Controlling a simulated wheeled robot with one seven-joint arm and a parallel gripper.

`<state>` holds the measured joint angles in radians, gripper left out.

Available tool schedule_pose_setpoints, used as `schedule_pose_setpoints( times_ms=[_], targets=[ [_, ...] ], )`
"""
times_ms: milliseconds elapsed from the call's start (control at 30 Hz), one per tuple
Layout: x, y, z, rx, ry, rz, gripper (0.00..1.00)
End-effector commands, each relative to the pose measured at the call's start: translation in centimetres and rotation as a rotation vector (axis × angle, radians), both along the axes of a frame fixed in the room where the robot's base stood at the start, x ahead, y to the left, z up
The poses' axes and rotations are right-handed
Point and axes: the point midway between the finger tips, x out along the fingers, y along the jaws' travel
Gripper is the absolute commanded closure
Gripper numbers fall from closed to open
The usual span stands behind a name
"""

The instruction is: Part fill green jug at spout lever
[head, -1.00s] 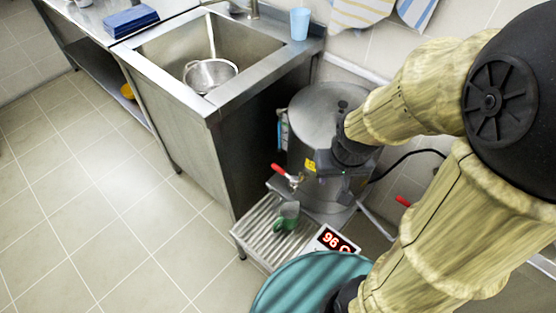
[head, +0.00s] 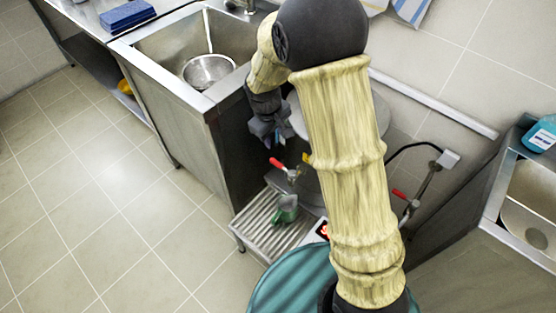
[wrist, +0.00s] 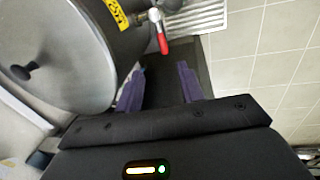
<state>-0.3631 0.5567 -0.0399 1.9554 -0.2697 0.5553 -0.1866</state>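The green jug (head: 287,206) stands on the slatted drip tray (head: 251,222), below and close to the spout (head: 292,174). The red spout lever (head: 277,162) sticks out to the left of the spout. In the wrist view the red lever (wrist: 162,43) lies ahead of my fingers, apart from them. My gripper (head: 271,141) is open and empty, a little above the lever and beside the steel boiler. Its two fingers (wrist: 159,88) are spread in the wrist view. The jug does not show there, and its fill level cannot be made out.
The boiler (wrist: 55,45) with its lid fills the left of the wrist view. The sink (head: 160,50) with a strainer (head: 208,70) stands left of my gripper. A second red-handled valve (head: 400,194) is at the right. Open tiled floor lies at the left.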

Motion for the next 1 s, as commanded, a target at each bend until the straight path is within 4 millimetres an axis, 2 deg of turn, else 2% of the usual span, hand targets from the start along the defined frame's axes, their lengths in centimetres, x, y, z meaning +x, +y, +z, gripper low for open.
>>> schedule_pose_setpoints(
  times_ms=[133, 433, 567, 767, 1000],
  targets=[
    [0.9, 1.1, -0.7, -0.023, 0.006, 0.050, 0.62],
    [0.8, 1.0, -0.7, -0.021, 0.005, 0.048, 0.62],
    [0.9, 1.0, -1.4, -0.022, 0.006, 0.048, 0.62],
    [1.2, 0.7, -4.0, -0.022, 0.008, 0.048, 0.62],
    [1.8, -0.2, -8.2, -0.022, 0.008, 0.042, 0.62]
  ],
)
